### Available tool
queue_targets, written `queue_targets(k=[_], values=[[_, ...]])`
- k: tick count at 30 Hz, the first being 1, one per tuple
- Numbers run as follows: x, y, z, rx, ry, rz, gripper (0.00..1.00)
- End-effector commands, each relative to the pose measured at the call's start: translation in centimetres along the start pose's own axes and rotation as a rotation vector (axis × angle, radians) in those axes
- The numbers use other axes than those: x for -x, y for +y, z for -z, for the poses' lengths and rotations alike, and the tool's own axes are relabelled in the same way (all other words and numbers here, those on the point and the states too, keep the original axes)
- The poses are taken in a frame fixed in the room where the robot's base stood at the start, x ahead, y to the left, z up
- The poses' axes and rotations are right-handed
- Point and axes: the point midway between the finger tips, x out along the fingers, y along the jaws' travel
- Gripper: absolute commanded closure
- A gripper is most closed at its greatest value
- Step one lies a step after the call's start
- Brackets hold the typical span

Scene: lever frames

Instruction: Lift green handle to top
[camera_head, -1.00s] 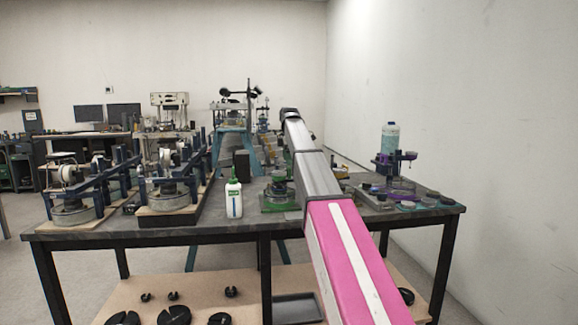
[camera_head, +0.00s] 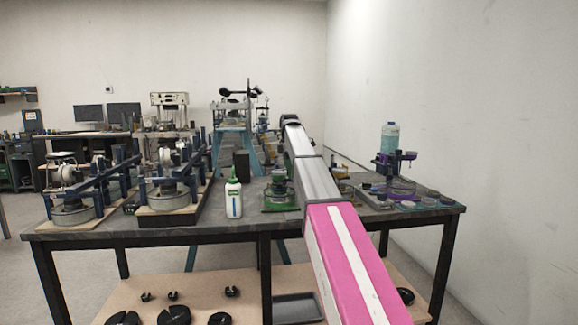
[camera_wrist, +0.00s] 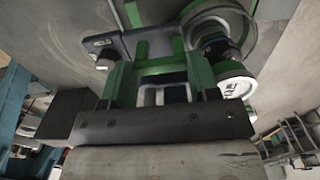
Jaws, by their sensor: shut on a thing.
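A green lever device (camera_head: 277,203) stands on the table just left of my arm, partly hidden by it. In the wrist view, green bars and dark plates of the device fill the upper middle. My gripper (camera_wrist: 162,88) is close against these parts and shut on the green handle (camera_wrist: 160,66); the contact itself is hard to make out. A round metal part and a white-topped green knob (camera_wrist: 235,86) lie to the upper right. In the head view, my gripper and the handle are hidden behind my arm.
Dark blue lever devices (camera_head: 168,195) fill the table's left side. A purple stand (camera_head: 393,165) with a clear bottle (camera_head: 390,138) is at right. Black discs (camera_head: 174,315) lie on the lower shelf.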

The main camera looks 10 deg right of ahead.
Motion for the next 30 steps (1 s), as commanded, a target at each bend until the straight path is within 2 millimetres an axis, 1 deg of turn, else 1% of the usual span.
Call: queue_targets(k=[1, 6, 9, 17, 18, 20, 21, 30], values=[[0.9, 0.2, 0.0, 0.0, 0.0, -0.003, 0.87], [3.6, 0.3, 0.0, 0.0, 0.0, -0.004, 0.87], [4.8, 0.2, 0.0, 0.0, 0.0, -0.004, 0.88], [5.0, 0.1, 0.0, 0.0, 0.0, -0.004, 0.88], [5.0, 0.2, 0.0, 0.0, 0.0, -0.005, 0.42], [5.1, 0.2, 0.0, 0.0, 0.0, -0.005, 0.22], [5.0, 0.2, 0.0, 0.0, 0.0, -0.004, 0.19], [4.9, 0.1, 0.0, 0.0, 0.0, -0.002, 0.19]])
